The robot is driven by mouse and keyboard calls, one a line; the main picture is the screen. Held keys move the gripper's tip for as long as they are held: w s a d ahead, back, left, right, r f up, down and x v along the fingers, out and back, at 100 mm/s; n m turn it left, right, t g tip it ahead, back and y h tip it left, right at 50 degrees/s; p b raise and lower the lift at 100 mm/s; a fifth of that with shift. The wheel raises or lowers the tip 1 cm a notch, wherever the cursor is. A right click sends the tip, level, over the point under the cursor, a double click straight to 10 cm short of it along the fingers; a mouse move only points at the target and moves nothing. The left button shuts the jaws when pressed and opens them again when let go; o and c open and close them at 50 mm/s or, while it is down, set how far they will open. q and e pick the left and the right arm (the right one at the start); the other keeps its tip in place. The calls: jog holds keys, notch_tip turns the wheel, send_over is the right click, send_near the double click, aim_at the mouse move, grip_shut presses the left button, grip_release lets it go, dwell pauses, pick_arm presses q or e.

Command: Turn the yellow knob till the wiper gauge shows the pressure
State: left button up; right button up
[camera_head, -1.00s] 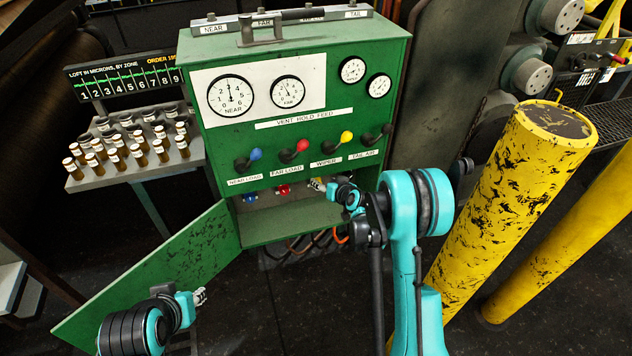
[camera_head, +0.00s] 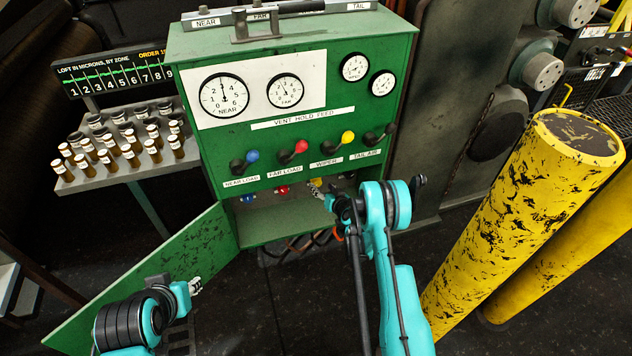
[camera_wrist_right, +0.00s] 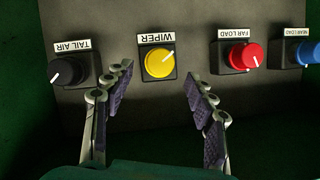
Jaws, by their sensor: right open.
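The yellow knob (camera_wrist_right: 159,62) labelled WIPER is on the panel straight ahead in the right wrist view, its white mark pointing to the upper right. My right gripper (camera_wrist_right: 157,78) is open, with its fingers below and to either side of the knob, apart from it. In the head view, the right gripper (camera_head: 331,199) is at the cabinet's lower opening, partly hiding the yellow knob (camera_head: 316,183). Two small gauges (camera_head: 355,67) and (camera_head: 383,83) are at the cabinet's upper right; their labels are unreadable. My left gripper (camera_head: 196,286) is by the door; its fingers are too small to judge.
A black TAIL AIR knob (camera_wrist_right: 67,71), red FAR LOAD knob (camera_wrist_right: 245,55) and blue NEAR LOAD knob (camera_wrist_right: 306,53) flank the yellow one. The green door (camera_head: 190,255) hangs open at left. Yellow bollards (camera_head: 520,210) stand at right. A yellow-tipped lever (camera_head: 347,137) is above.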

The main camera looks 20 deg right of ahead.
aim_at(318, 184)
jog(key=b+x, duration=0.1)
jog(key=x, duration=0.3)
jog(key=shift+w+f, duration=0.2)
jog(key=shift+f, duration=0.1)
jog(key=shift+b+x, duration=0.4)
jog(key=shift+x, duration=0.35)
jog(key=shift+r, duration=0.15)
jog(key=shift+a, duration=0.1)
jog(key=c, duration=1.2)
